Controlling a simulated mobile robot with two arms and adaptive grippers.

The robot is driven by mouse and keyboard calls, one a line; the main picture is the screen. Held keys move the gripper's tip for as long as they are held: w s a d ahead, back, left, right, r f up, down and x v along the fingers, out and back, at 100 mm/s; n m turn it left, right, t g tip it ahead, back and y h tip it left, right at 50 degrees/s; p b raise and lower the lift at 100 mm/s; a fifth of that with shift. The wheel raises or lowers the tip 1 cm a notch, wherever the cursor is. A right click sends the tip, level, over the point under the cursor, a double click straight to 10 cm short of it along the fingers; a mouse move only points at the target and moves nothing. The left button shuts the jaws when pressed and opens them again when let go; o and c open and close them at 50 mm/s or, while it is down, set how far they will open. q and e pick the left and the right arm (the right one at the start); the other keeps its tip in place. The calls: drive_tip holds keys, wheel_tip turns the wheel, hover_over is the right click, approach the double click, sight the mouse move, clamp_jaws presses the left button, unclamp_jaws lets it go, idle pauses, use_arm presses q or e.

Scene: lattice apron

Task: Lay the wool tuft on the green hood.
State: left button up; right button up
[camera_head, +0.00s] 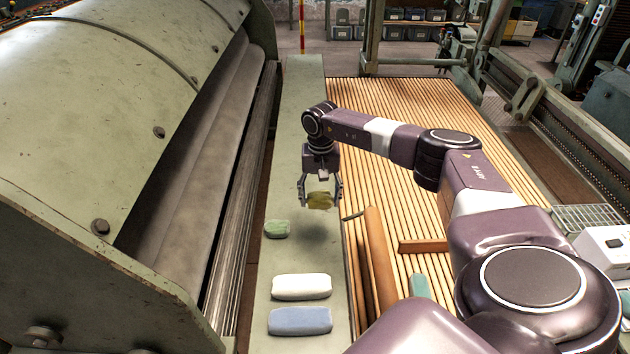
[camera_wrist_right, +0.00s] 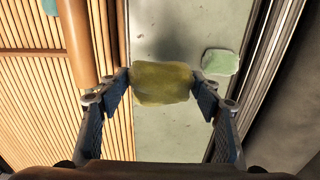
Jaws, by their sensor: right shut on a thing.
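My right gripper (camera_head: 320,190) is shut on a yellow-olive wool tuft (camera_head: 319,201) and holds it above the grey-green ledge. In the right wrist view the tuft (camera_wrist_right: 163,83) sits between the two fingers of the right gripper (camera_wrist_right: 164,92). The green hood (camera_head: 90,90) is the large curved machine cover filling the left of the head view. The tuft is to the right of the hood and apart from it. My left gripper is not in view.
On the ledge (camera_head: 300,110) lie a green tuft (camera_head: 277,229), a white piece (camera_head: 301,287) and a blue piece (camera_head: 300,321). A dark roller (camera_head: 215,140) runs between hood and ledge. A slatted wooden bed (camera_head: 400,100) with a brown roll (camera_head: 380,260) lies to the right. Bolts stud the hood.

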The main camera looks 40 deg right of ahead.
drive_tip(key=b, duration=0.3)
hover_over(318, 232)
wheel_tip(318, 232, down, 8)
drive_tip(key=shift+w+r, duration=0.15)
drive_tip(key=shift+r, duration=0.05)
drive_tip(key=shift+s+f+b, duration=0.25)
drive_tip(key=shift+f+b, duration=0.25)
wheel_tip(318, 232, down, 4)
drive_tip(key=shift+w+f+b, duration=0.1)
drive_tip(key=shift+w+b, duration=0.05)
drive_tip(key=shift+b, duration=1.1)
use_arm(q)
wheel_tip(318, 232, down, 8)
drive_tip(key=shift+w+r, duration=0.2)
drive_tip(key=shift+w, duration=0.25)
use_arm(e)
drive_tip(key=o, duration=0.9)
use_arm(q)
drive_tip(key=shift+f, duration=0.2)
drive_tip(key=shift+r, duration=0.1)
